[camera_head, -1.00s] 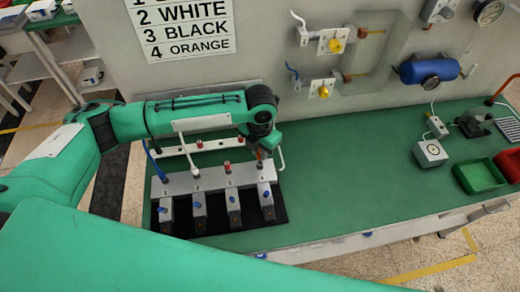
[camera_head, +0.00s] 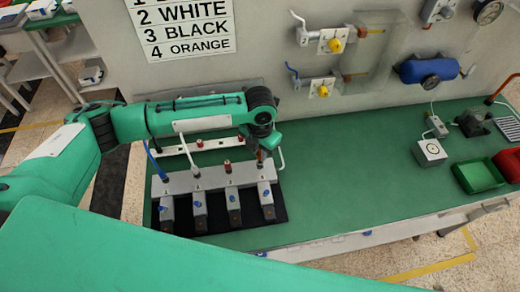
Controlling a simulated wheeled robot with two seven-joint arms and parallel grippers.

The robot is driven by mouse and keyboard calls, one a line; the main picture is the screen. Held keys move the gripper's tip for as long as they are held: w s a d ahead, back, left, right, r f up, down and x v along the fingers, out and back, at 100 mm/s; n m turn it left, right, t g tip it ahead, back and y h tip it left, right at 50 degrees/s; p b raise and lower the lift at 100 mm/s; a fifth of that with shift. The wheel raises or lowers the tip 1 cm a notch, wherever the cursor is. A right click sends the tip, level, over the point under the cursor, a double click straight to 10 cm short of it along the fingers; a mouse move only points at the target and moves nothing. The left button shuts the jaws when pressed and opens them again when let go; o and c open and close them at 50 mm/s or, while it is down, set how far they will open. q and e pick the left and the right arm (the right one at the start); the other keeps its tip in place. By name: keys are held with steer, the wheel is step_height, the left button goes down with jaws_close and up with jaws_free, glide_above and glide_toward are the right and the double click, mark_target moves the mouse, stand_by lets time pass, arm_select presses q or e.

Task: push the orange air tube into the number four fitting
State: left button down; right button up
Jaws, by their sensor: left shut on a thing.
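The manifold block (camera_head: 213,178) lies on the bench with four numbered positions. The number four fitting (camera_head: 262,167) is at its right end. My left gripper (camera_head: 260,151) is directly above that end, pointing down and shut on the orange air tube (camera_head: 259,156). Only a short orange piece shows under the jaws, at the top of the number four fitting. I cannot tell how deep its end sits. A blue tube (camera_head: 154,163) rises at position one and a white tube (camera_head: 187,152) at position two. My right gripper is out of view.
A white rail (camera_head: 205,146) with red fittings stands behind the manifold. A wall sign (camera_head: 185,30) lists numbers and colours. Gauges and a blue tank (camera_head: 427,69) are on the back panel. Green (camera_head: 479,175) and red bins sit at the right.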

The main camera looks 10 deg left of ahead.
arm_select(q)
steer(key=shift+f+b, duration=0.5)
steer(key=shift+f, duration=0.7)
steer(key=c, duration=1.3)
jaws_free()
steer(key=shift+r, duration=0.1)
step_height(320, 180, up, 13)
steer(key=b, duration=0.3)
steer(key=shift+f, duration=0.2)
steer(key=shift+r, duration=0.55)
